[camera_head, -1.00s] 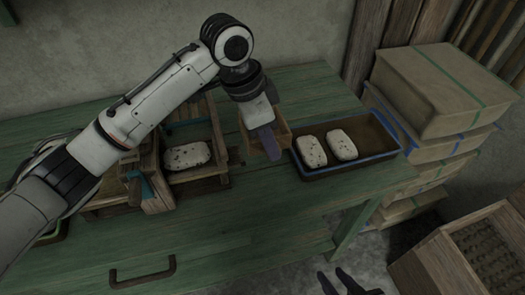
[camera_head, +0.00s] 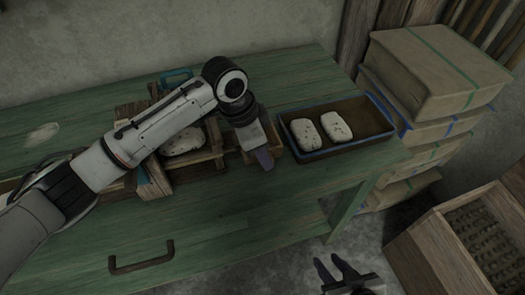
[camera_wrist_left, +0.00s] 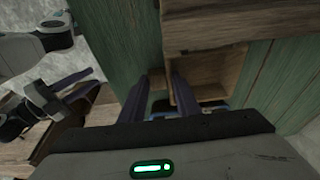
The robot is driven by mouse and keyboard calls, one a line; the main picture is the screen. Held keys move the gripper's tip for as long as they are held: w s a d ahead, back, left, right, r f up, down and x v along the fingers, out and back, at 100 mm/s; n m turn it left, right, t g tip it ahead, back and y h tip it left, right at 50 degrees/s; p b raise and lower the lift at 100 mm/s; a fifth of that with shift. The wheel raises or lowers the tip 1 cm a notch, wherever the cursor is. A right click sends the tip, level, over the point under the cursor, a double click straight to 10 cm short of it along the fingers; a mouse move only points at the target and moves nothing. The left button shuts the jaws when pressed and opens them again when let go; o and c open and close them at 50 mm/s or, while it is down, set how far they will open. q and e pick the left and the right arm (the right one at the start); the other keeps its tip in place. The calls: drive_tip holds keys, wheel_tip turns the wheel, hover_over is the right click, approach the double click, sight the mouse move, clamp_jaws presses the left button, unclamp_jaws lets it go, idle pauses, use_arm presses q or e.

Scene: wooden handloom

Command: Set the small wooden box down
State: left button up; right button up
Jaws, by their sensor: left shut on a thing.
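My left gripper (camera_head: 262,158) is shut on a wall of the small wooden box (camera_head: 276,133), between the wooden frame and the blue-rimmed tray. The arm and gripper hide much of the box in the head view. In the left wrist view the box (camera_wrist_left: 218,75) looks open-topped and empty, with the gripper's fingers (camera_wrist_left: 172,92) at its left wall. The box is low over the green table (camera_head: 225,220); I cannot tell whether it touches. My right gripper (camera_head: 338,272) is open and empty, low in front of the table; it also shows in the left wrist view (camera_wrist_left: 75,88).
The tray (camera_head: 345,147) holds two speckled pale blocks. A wooden frame (camera_head: 155,180) with another speckled block (camera_head: 183,142) stands left of the box. Strapped cartons (camera_head: 430,75) are stacked at right, and a wooden crate (camera_head: 435,250) is at lower right. The table front is clear.

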use_arm(q)
drive_tip(key=shift+f, duration=0.1)
drive_tip(key=o, duration=1)
drive_tip(key=shift+c, duration=0.2)
drive_tip(key=v, duration=1.2)
